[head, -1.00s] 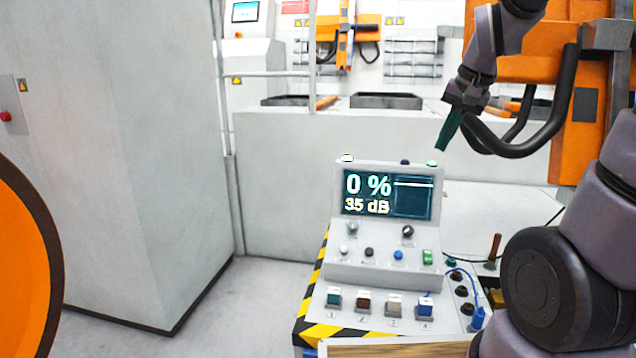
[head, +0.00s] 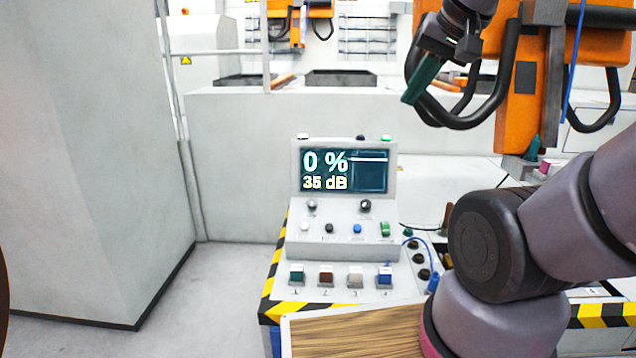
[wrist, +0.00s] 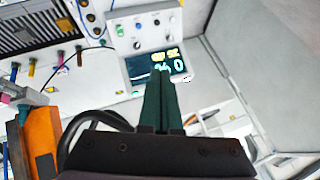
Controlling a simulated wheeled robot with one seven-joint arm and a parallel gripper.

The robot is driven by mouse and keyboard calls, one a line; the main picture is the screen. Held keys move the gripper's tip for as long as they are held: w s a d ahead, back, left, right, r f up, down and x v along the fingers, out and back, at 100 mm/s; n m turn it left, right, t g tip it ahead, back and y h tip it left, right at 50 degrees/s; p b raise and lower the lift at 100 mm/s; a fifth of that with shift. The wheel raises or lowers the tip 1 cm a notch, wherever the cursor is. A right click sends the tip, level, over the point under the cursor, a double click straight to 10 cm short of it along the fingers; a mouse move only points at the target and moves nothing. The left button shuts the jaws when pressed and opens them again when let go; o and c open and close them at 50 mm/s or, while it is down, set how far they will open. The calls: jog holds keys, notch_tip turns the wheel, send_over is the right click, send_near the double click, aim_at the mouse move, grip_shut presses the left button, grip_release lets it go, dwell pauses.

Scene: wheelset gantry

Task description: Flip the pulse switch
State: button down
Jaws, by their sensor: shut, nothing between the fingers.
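The control console (head: 300,258) stands ahead, with a lit screen (head: 344,171) reading 0 % and 35 dB. Below the screen are two dark knobs and a row with round buttons and a green switch (head: 385,229) at its right end. No label naming the pulse switch is legible, so I cannot tell for sure which control it is. My gripper (head: 409,101) has dark green fingers and is shut and empty, above and to the right of the screen, apart from the console. In the wrist view its fingertips (wrist: 160,73) overlap the screen's edge, and the console appears upside down.
Several coloured square buttons (head: 326,277) line the lower deck, with a blue cable and plug (head: 432,283) to their right. A wooden surface (head: 350,335) is in front. An orange machine with black handles (head: 507,110) stands behind my arm. A grey cabinet (head: 95,160) is at left, with open floor beside it.

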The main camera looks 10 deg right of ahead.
jog(key=shift+w, duration=0.1)
jog(key=n+g+h, duration=0.2)
jog(key=g+h, duration=0.1)
jog(key=g, duration=0.1)
send_over(386, 230)
jog(key=s, duration=0.4)
notch_tip(386, 230, down, 29)
jog(key=shift+a, duration=0.4)
jog(key=shift+f, duration=0.2)
jog(key=x, duration=1.3)
jog(key=shift+s+a+f, duration=0.1)
jog(key=shift+a+f, duration=0.15)
jog(key=shift+f, duration=0.25)
